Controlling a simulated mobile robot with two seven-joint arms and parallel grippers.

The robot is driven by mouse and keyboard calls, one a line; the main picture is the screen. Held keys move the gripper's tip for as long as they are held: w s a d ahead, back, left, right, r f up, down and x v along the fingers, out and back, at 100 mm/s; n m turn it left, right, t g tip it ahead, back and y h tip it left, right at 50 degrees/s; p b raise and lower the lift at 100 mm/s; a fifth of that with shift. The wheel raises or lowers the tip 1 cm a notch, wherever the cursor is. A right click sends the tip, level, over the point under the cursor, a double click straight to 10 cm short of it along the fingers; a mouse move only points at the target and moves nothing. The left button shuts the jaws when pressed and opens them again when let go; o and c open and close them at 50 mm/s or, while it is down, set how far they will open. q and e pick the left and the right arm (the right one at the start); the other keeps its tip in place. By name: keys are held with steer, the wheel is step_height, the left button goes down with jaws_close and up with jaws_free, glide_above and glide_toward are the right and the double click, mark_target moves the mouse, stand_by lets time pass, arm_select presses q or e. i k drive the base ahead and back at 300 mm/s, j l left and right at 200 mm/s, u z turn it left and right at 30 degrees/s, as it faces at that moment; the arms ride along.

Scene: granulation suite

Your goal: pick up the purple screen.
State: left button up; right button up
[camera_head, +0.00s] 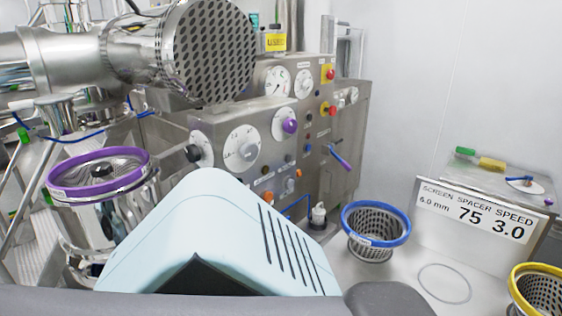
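The purple screen shows as a purple ring (58,184) at the left of the head view. It sits level at the top of a shiny steel housing (115,215), with a dark knob-like part (102,172) inside the ring. The screen's body below the ring cannot be told apart from the steel. No gripper fingers show in this view, and nothing is seen touching the purple ring.
A blue-rimmed screen (376,240) stands on the pale surface at right, beside an empty ring outline (444,283). A yellow-rimmed screen (540,290) is at the right edge. A sign (475,213), control panel (265,140) and large perforated steel head (208,50) stand behind.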

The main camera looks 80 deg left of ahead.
mark_target(71, 179)
steer(key=u, duration=3.7)
steer(key=i+j, duration=0.15)
steer(key=j, duration=0.25)
steer(key=i+j+z, duration=0.1)
steer(key=j, duration=0.25)
steer(key=i+j, duration=0.2)
steer(key=j, duration=0.2)
steer(key=z, duration=0.05)
